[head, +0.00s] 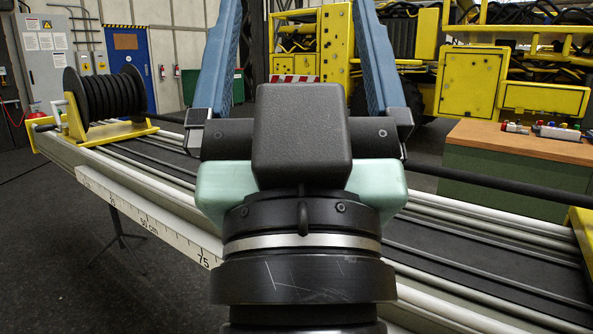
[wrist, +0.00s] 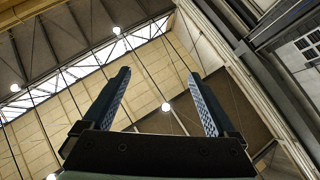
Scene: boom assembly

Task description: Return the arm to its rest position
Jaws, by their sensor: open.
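My gripper (head: 295,12) stands upright in the middle of the head view. Its two blue fingers point up and are spread wide apart. Nothing is between them. Their tips reach the top edge of the head view. The wrist view also shows my gripper (wrist: 158,74) open and empty against the ceiling. My wrist and gripper body hide the middle of the long boom rail (head: 130,176) behind them.
A black ribbed spool (head: 105,95) sits in a yellow bracket (head: 75,125) at the rail's left end. A ruler strip (head: 148,216) runs along its front. A green workbench (head: 500,190) with small coloured parts (head: 555,131) stands right. Yellow machinery (head: 470,80) is behind. Floor shows front left.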

